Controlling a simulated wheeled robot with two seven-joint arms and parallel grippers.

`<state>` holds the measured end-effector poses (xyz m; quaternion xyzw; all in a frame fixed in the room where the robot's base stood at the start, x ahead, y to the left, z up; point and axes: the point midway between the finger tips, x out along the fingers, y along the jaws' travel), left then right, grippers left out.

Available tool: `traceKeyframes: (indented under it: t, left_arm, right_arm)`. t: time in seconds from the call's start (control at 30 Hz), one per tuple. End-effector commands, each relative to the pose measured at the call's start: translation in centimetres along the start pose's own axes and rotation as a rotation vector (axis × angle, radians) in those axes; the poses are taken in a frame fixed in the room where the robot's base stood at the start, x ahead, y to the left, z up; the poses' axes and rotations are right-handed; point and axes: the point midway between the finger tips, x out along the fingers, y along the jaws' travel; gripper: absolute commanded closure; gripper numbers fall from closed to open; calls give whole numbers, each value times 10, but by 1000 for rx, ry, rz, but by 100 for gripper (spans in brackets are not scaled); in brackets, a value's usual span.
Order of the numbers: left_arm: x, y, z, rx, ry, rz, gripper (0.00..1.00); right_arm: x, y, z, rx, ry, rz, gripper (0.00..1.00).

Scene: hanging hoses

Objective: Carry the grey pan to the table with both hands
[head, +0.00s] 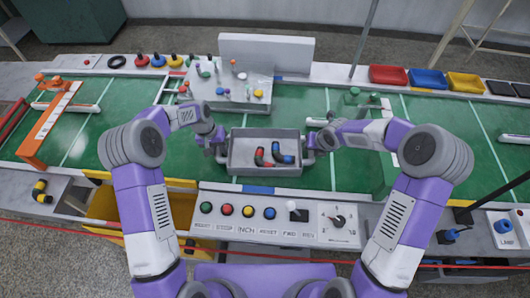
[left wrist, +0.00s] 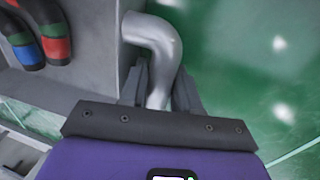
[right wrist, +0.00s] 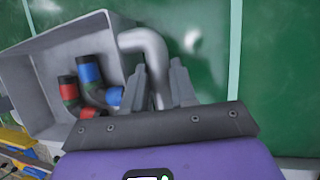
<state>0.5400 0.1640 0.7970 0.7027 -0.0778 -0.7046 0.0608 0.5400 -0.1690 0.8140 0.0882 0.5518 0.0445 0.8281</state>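The grey pan (head: 233,158) is a rectangular open tray with a bent tube handle at each end. It is level over the green surface in the head view; I cannot tell whether it touches it. Two dark hose elbows with red, blue and green bands (head: 278,154) lie inside. My left gripper (head: 214,142) is around the left handle (left wrist: 158,42), with a finger close against each side. My right gripper (head: 319,141) is around the right handle (right wrist: 150,48) in the same way. Both look shut on the handles; the fingertips are partly hidden.
A grey board with coloured pegs (head: 205,98) stands behind the pan. A button panel (head: 275,228) is in front. An orange frame (head: 50,125) is at left. Red, blue and yellow bins (head: 427,78) are at back right.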

Motion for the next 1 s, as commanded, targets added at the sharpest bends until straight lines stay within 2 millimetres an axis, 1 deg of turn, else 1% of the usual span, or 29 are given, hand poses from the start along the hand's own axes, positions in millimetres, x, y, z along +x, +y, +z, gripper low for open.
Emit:
traceKeyframes:
  t: [0.03, 0.1, 0.67, 0.87, 1.0]
  left_arm:
    - [0, 0, 0, 0, 0, 0, 93]
    - [0, 0, 0, 0, 0, 0, 100]
    - [-3, 1, -1, 0, 3, 0, 100]
    - [-14, 3, -1, 0, 3, 0, 100]
    - [-25, 5, -1, 0, 3, 0, 100]
  right_arm:
    - [0, 0, 0, 0, 0, 0, 92]
    - [0, 0, 0, 0, 0, 0, 100]
    - [-3, 1, 2, -1, -2, 1, 100]
    - [-12, 3, 6, -1, -2, 1, 100]
    - [-23, 5, 10, -1, -2, 1, 100]
